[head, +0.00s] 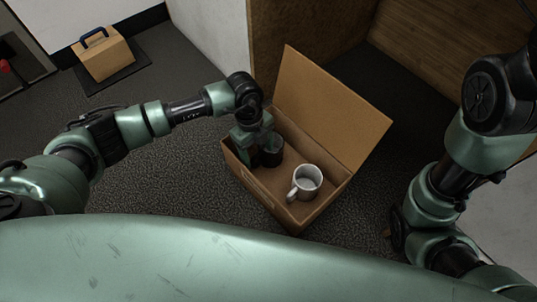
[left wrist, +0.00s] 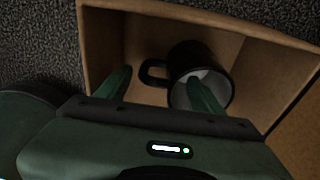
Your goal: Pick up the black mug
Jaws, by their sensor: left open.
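The black mug (head: 273,154) stands in the open cardboard box (head: 330,197), partly hidden by my left gripper (head: 257,154) in the head view. In the left wrist view the black mug (left wrist: 216,60) shows its pale inside, and its handle points left. I cannot tell whether a finger touches the mug. My right gripper is not in view.
A white mug (head: 306,182) stands in the same box, to the right of the black one. The box's raised flap (head: 325,103) stands behind them. A smaller box with a blue handle (head: 103,55) sits on a dark mat at the back left. Grey carpet surrounds the box.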

